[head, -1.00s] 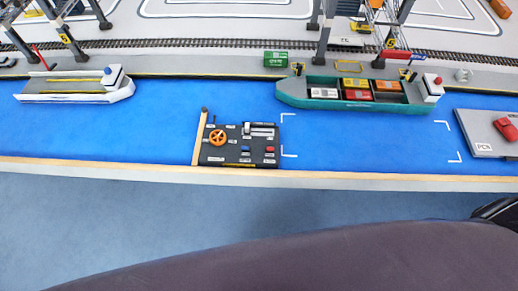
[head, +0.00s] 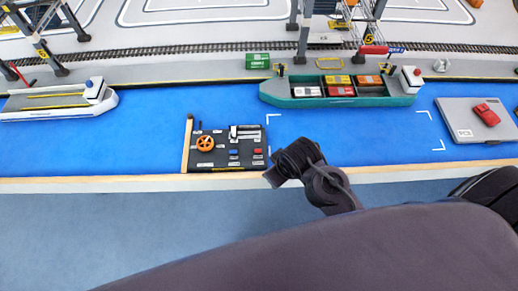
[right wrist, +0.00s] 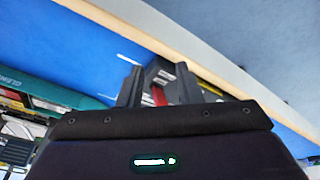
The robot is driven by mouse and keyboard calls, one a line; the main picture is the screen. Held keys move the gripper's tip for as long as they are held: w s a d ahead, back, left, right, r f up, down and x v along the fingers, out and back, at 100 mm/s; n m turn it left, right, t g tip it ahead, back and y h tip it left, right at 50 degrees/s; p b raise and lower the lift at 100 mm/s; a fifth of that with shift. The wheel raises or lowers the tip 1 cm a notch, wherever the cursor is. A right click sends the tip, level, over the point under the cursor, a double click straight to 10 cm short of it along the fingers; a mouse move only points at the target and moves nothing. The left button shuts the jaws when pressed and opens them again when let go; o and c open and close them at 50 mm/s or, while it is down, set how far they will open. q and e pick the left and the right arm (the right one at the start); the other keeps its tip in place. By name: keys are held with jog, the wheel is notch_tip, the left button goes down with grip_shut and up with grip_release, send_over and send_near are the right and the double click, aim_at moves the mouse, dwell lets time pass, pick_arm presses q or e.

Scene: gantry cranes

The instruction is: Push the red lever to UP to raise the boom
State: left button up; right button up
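The black control panel (head: 228,160) sits at the near edge of the blue water surface. The panel labels are too small to read. My right gripper (head: 274,178) is just right of and nearer than the panel, apart from the lever. In the right wrist view, the fingers of my right gripper (right wrist: 168,92) are spread, with the red lever (right wrist: 158,96) visible beyond, between them. My left gripper is out of view.
A wooden strip (head: 187,146) stands at the panel's left edge. A teal ship (head: 340,101) with containers and a white ship (head: 60,103) float behind. A grey platform with a red car (head: 487,115) lies at the right.

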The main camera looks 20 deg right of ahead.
aim_at(259, 151)
jog(key=w+a+r+n+t, duration=0.1)
jog(key=w+a+r+n, duration=0.2)
jog(key=a+r+n, duration=0.15)
jog(key=w+f+n, duration=0.1)
jog(key=n, duration=0.1)
jog(key=w+f+n+h, duration=0.1)
jog(key=n, duration=0.1)
jog(key=w+d+f+n+h, duration=0.1)
jog(key=w+n, duration=0.1)
jog(key=shift+w+d+f+t, duration=0.1)
jog(key=shift+t, duration=0.3)
jog(key=x, duration=0.7)
jog(key=shift+f, duration=0.1)
grip_shut()
